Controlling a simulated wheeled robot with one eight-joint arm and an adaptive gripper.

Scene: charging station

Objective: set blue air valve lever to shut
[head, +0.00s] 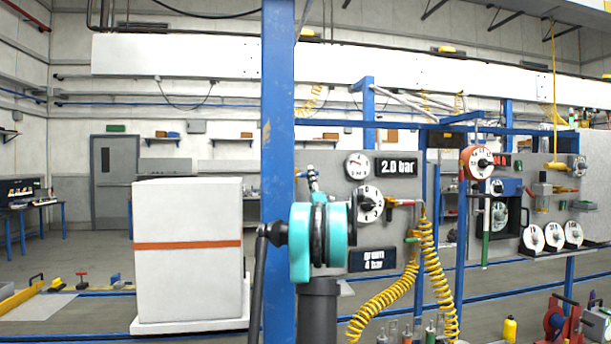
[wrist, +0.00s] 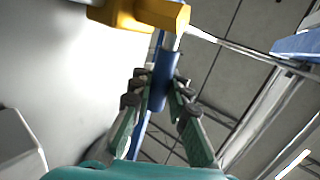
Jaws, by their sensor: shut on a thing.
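The blue air valve lever (wrist: 163,82) shows in the middle of the wrist view as a blue sleeve on a silver stem. The stem runs up to a yellow-orange fitting (wrist: 150,14) at the top. My gripper (wrist: 161,90) has its green, dark-padded fingers on both sides of the blue sleeve and is shut on it. In the head view my teal arm link hides the gripper. A small blue and silver part (head: 312,180) shows just above that link; I cannot tell if it is the lever.
A blue post (head: 278,90) stands left of my arm. Yellow coiled hoses (head: 436,280) hang right. A white cabinet (head: 188,275) stands left.

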